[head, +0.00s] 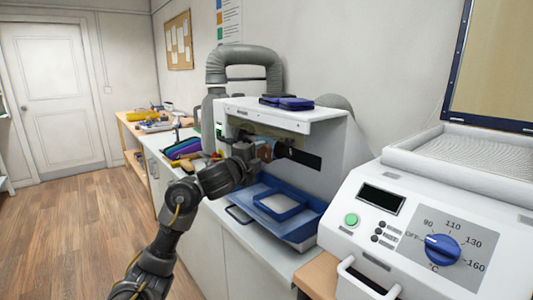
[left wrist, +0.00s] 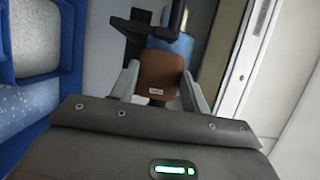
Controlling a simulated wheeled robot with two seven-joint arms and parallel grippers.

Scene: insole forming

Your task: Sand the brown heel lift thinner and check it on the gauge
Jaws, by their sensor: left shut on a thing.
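My left gripper (head: 258,153) reaches into the open front of the white sanding machine (head: 318,122). In the left wrist view its two grey fingers (left wrist: 160,88) are shut on the brown heel lift (left wrist: 161,70), one finger on each side. The lift has a small white label and its far edge is close to a blue rounded part (left wrist: 172,37) that looks like the sanding drum. I cannot tell whether they touch. In the head view the gripper and arm largely hide the lift. No gauge can be made out. My right gripper is out of view.
A white heater with a blue dial (head: 442,249) stands at the right. Blue pads (head: 287,102) lie on top of the machine. Floor at left is clear.

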